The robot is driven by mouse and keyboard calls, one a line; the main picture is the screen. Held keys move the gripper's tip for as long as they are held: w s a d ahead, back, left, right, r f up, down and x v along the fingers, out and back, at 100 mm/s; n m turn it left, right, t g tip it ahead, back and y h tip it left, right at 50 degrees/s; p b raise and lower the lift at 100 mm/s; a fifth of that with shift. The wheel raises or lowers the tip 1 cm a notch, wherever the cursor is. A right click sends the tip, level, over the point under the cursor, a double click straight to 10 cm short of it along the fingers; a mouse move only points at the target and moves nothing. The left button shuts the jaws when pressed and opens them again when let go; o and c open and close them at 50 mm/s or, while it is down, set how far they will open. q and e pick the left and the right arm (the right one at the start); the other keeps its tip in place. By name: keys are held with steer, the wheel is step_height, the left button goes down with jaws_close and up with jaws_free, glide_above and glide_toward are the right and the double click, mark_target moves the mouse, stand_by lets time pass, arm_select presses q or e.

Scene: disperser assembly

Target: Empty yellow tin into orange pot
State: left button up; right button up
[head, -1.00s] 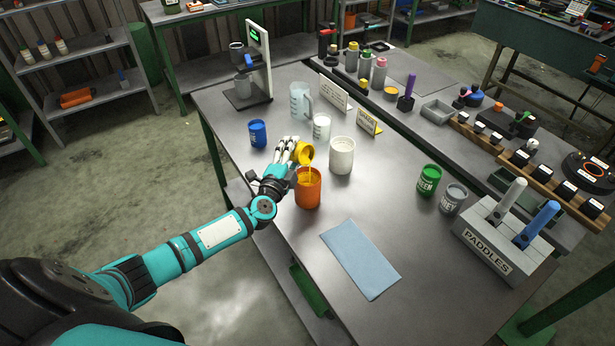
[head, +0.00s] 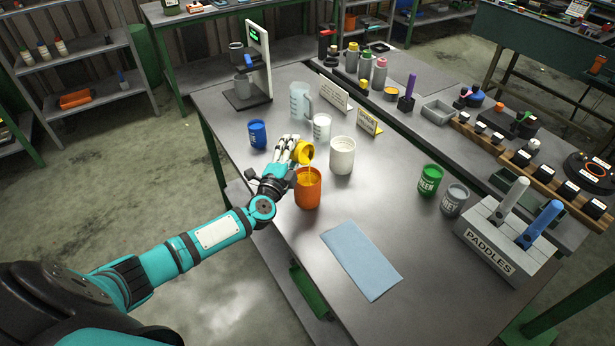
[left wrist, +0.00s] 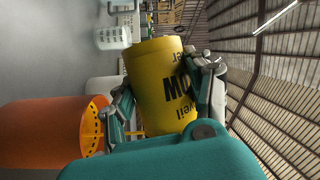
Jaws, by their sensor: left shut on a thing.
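My left gripper (head: 288,149) is shut on the yellow tin (head: 304,153) and holds it tilted above the orange pot (head: 308,190). A thin yellow stream runs from the tin's mouth down into the pot. The pot stands upright on the metal table. In the left wrist view, the yellow tin (left wrist: 160,86) with black lettering sits between the fingers (left wrist: 165,100), and the orange pot (left wrist: 45,132) is at the lower left with a yellow streak at its mouth. The tin's inside is hidden. My right gripper is not in view.
A white pot (head: 342,156) stands close to the right of the tin. A blue tin (head: 258,134) is at the left, green (head: 429,181) and grey tins (head: 454,199) at the right. A blue cloth (head: 361,260) lies in front. A paddle holder (head: 490,252) stands at the right edge.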

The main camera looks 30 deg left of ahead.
arm_select(q)
steer(key=shift+r, duration=0.1)
stand_by(0.4)
steer(key=shift+d+f+m+t+b, duration=0.15)
steer(key=shift+f+m+t+b, duration=0.3)
steer(key=shift+m, duration=0.55)
stand_by(1.3)
steer(key=shift+s+d+r+m, duration=0.1)
steer(key=shift+r+m, duration=0.15)
steer(key=shift+m, duration=0.15)
stand_by(0.6)
